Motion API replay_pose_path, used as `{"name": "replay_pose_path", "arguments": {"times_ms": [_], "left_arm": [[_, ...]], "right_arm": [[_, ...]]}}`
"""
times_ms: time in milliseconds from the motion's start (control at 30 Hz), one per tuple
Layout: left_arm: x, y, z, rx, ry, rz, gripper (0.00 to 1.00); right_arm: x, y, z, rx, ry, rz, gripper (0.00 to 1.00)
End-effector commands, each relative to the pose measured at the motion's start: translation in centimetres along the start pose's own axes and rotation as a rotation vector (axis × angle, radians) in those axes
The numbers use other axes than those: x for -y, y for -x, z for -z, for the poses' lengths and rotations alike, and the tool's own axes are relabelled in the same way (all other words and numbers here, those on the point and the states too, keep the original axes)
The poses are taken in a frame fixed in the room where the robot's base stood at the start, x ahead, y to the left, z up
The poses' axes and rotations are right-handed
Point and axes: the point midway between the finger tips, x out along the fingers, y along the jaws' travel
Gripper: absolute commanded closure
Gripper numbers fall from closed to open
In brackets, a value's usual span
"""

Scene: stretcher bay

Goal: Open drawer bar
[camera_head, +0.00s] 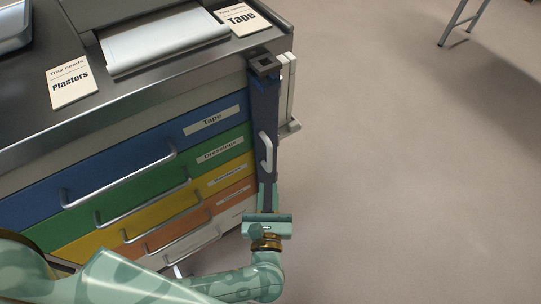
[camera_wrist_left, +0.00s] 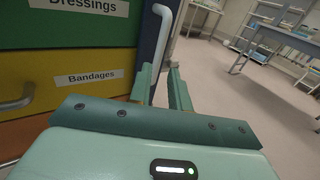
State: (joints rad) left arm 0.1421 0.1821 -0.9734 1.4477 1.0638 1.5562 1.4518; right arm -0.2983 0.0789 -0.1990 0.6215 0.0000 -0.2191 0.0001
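The drawer bar (camera_head: 264,118) is a dark blue upright strip at the front right corner of the drawer cart, with a black block at its top. It stands upright against the drawers' right ends. A pale handle (camera_head: 265,153) is fixed on its lower half; the handle also shows in the left wrist view (camera_wrist_left: 162,28). My left gripper (camera_head: 268,188) is just below the handle, its fingers pointing up along the bar. In the left wrist view its fingers (camera_wrist_left: 162,84) are apart, with the handle's lower end seen between or beyond them; contact cannot be told. My right gripper is not in view.
The cart has blue (camera_head: 130,150), green, yellow and orange labelled drawers, all shut. Floor (camera_head: 410,170) to the right is clear.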

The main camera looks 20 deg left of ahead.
Motion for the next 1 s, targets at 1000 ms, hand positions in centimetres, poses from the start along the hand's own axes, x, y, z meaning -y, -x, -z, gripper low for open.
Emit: {"name": "replay_pose_path", "arguments": {"times_ms": [1000], "left_arm": [[0.0, -11.1, 0.1, 0.001, -0.006, 0.001, 1.0]], "right_arm": [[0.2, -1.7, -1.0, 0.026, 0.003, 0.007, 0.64]]}}
